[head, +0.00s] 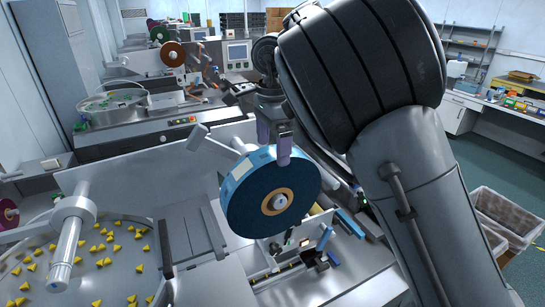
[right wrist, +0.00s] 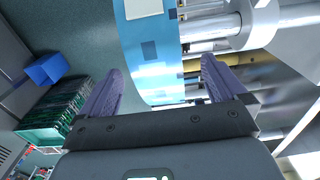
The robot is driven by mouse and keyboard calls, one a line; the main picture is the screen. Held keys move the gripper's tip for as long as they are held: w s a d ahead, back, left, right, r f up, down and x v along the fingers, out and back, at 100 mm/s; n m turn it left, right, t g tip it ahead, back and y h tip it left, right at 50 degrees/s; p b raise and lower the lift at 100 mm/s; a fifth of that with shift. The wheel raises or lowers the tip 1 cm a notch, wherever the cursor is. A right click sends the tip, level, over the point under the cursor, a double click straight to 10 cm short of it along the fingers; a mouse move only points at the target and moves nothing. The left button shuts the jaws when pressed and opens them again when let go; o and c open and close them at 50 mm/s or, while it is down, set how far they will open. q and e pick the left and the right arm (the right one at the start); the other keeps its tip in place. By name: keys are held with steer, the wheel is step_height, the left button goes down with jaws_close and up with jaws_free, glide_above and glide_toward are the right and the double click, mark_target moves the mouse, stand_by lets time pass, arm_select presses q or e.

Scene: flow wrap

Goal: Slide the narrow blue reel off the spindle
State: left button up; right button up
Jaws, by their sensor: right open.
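The blue reel (head: 245,205) hangs upright on the spindle (head: 280,201), with an orange-tan core around the spindle's pale end. Its blue rim also shows in the right wrist view (right wrist: 150,65), with pale and dark patches on it. My right gripper (head: 274,148) is open at the top of the reel. One purple finger overlaps the near face and the other is on the far side. In the right wrist view the fingers (right wrist: 160,85) stand on either side of the rim, with visible gaps. My left gripper is not in view.
A bare grey spindle (head: 68,250) juts out at the left, above a tray of yellow pieces (head: 115,245). Machine parts with rollers (head: 300,255) lie below the reel. A bin (head: 505,212) stands at the right. Other machines stand behind.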

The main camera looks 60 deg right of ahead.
step_height(320, 180, up, 5)
steer(key=shift+r+p, duration=0.2)
steer(key=shift+p, duration=0.6)
